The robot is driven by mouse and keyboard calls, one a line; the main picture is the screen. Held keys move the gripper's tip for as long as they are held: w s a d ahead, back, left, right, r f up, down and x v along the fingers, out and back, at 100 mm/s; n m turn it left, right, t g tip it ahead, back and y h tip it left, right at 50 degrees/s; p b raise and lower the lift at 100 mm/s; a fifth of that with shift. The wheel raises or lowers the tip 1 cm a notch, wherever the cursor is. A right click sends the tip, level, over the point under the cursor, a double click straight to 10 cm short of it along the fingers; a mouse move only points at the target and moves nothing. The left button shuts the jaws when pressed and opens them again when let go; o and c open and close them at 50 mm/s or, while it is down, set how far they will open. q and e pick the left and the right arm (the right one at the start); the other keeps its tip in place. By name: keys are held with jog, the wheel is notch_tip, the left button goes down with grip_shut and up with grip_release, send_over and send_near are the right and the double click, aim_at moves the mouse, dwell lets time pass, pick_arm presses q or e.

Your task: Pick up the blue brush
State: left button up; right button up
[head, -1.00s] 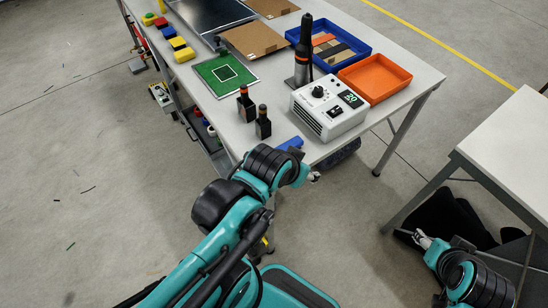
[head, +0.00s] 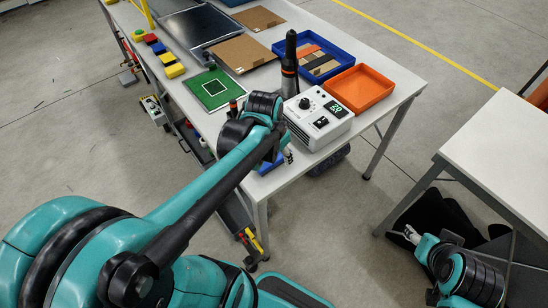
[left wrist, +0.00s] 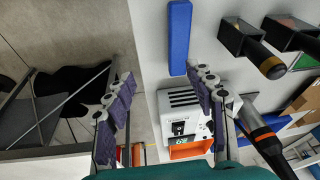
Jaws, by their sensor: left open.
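The blue brush (left wrist: 179,38) lies on the white table (left wrist: 152,30) near its edge, seen as a plain blue bar in the left wrist view. In the head view it (head: 268,167) is mostly hidden by my left arm. My left gripper (left wrist: 161,77) is open and empty, with its fingers apart; the near end of the brush lies just ahead of the right-hand finger. In the head view the left gripper (head: 288,155) is over the table's front corner, beside the brush. My right gripper (head: 411,235) is low at the right, away from the table, too small to read.
A white control box (head: 317,120) with a green display stands close to my left gripper. An orange tray (head: 360,88), a blue tray (head: 345,50) and a green board (head: 212,88) are farther back. A second table (head: 500,150) stands at right.

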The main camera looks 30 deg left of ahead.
pick_arm(q)
jog(key=m+g+p, duration=0.1)
jog(key=g+p, duration=0.1)
send_over(274, 159)
jog(key=shift+s+a+f+h, duration=0.15)
jog(key=shift+s+a+f, duration=0.1)
jog(key=shift+f, duration=0.4)
jog(key=shift+s+a+f+h, duration=0.15)
jog(key=shift+s+f, duration=0.05)
jog(key=shift+f, duration=0.4)
jog(key=shift+a+f+m, duration=0.25)
jog(key=shift+m, duration=0.05)
jog(key=shift+w+a+f, duration=0.1)
jog(key=shift+f, duration=0.2)
jog(key=f+b, duration=0.1)
jog(key=f, duration=0.1)
jog(key=d+f, duration=0.1)
jog(key=f, duration=0.1)
jog(key=f+b, duration=0.1)
jog(key=f, duration=0.1)
jog(key=shift+w+d+f+b, duration=0.15)
jog(key=shift+w+f+b, duration=0.15)
jog(key=shift+w+b, duration=0.05)
jog(key=shift+w+f, duration=0.1)
jog(key=shift+f, duration=0.35)
grip_shut()
